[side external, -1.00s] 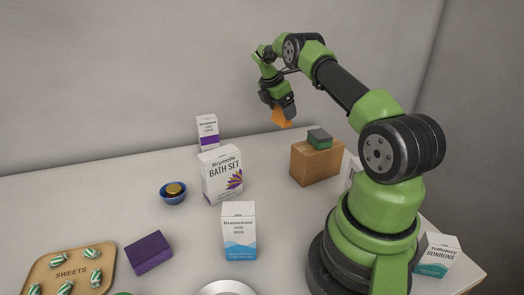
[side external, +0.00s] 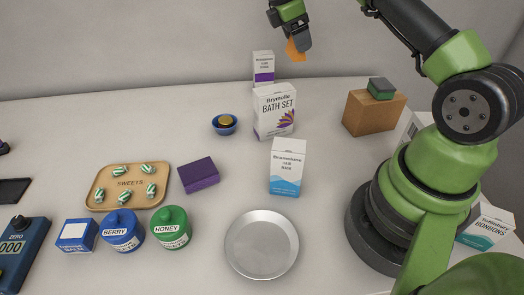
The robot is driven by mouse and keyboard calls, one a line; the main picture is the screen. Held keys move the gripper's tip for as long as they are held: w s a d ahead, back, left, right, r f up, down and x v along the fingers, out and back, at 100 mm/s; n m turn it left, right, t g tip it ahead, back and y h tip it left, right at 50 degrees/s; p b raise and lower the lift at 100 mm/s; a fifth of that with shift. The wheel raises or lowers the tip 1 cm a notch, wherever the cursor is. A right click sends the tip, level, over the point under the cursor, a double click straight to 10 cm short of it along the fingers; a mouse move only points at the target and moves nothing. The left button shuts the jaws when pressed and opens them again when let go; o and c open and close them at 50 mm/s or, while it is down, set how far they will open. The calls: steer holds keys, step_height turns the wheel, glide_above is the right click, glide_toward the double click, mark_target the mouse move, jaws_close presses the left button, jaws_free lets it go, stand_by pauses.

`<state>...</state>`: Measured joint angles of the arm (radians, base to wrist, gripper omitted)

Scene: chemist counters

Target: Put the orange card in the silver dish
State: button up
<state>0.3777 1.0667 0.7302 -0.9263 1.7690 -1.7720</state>
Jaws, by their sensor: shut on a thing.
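The orange card (side external: 293,51) is held in my gripper (side external: 299,43), whose jaws are shut on it. The card hangs at a tilt in the air near the top of the side external view, in front of the wall and above the boxes at the back. Part of the card is hidden by the jaws. The silver dish (side external: 262,244) is a round, shallow, empty dish on the counter at the front middle. My gripper is high above the counter and well behind the dish, apart from it.
A white hair mask box (side external: 287,168) stands behind the dish. The bath set box (side external: 273,111) and a purple-striped box (side external: 263,67) stand further back. A green jar (side external: 170,229) and a blue jar (side external: 121,232) are left of the dish. A cardboard box (side external: 372,116) stands right.

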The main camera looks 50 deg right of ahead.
steer(key=shift+m, duration=0.6)
steer(key=a, duration=1.5)
steer(key=shift+w+a, duration=0.25)
steer(key=shift+a, duration=0.1)
steer(key=s+a+m, duration=0.2)
steer(key=s+a, duration=0.4)
steer(key=a, duration=0.7)
steer(key=m+g+y, duration=0.1)
steer(key=m+y, duration=0.1)
steer(key=m, duration=0.1)
glide_above(274, 249)
steer(key=w, duration=0.2)
steer(key=f, duration=0.7)
steer(key=a+f, duration=0.1)
steer(key=f, duration=0.2)
steer(key=shift+f, duration=2.35)
